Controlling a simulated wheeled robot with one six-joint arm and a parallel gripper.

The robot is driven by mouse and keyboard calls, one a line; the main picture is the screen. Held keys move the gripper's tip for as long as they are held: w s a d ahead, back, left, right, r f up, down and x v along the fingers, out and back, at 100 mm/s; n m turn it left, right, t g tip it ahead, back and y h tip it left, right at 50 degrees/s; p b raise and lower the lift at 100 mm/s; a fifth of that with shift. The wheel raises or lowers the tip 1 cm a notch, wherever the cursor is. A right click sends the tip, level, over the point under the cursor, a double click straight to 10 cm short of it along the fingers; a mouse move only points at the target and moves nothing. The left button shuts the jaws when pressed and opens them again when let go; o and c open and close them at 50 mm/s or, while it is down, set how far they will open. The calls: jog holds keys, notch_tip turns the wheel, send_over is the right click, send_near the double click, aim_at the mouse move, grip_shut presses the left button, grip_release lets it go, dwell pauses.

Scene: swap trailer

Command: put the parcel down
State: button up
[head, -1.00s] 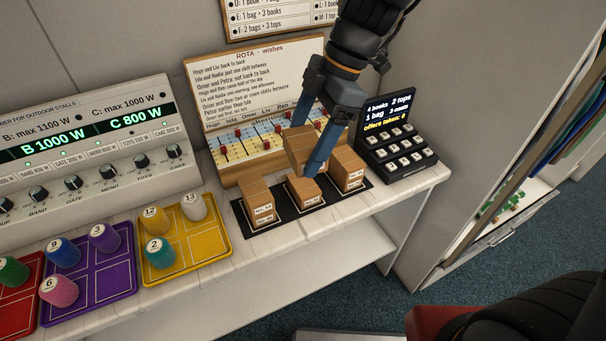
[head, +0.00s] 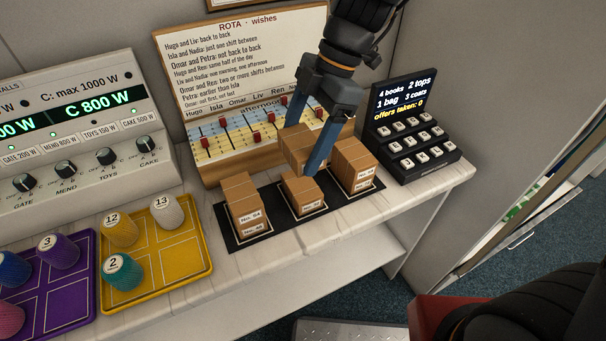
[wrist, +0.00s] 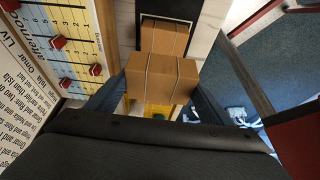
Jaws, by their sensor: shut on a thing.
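A brown cardboard parcel (head: 297,146) is between the blue fingers of my gripper (head: 305,142), which is shut on it. In the wrist view the held parcel (wrist: 162,82) shows between the fingers, with another parcel (wrist: 165,37) beyond it. In the head view it appears above and behind the middle parcel (head: 302,196) on the black mat (head: 276,222). I cannot tell whether the two touch. A left stack (head: 245,205) and a right stack (head: 353,164) of labelled parcels stand on the same mat. The held parcel's right side is partly hidden by a finger.
The rota board (head: 240,65) with red sliders stands close behind the mat. A black keypad display (head: 412,125) stands to the right. The white counter (head: 330,220) has a narrow free strip in front.

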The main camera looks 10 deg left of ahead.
jog(key=shift+f+p, duration=0.55)
jog(key=shift+f, duration=3.4)
jog(key=shift+f, duration=0.15)
jog(key=o, duration=1.1)
jog(key=shift+s, duration=0.1)
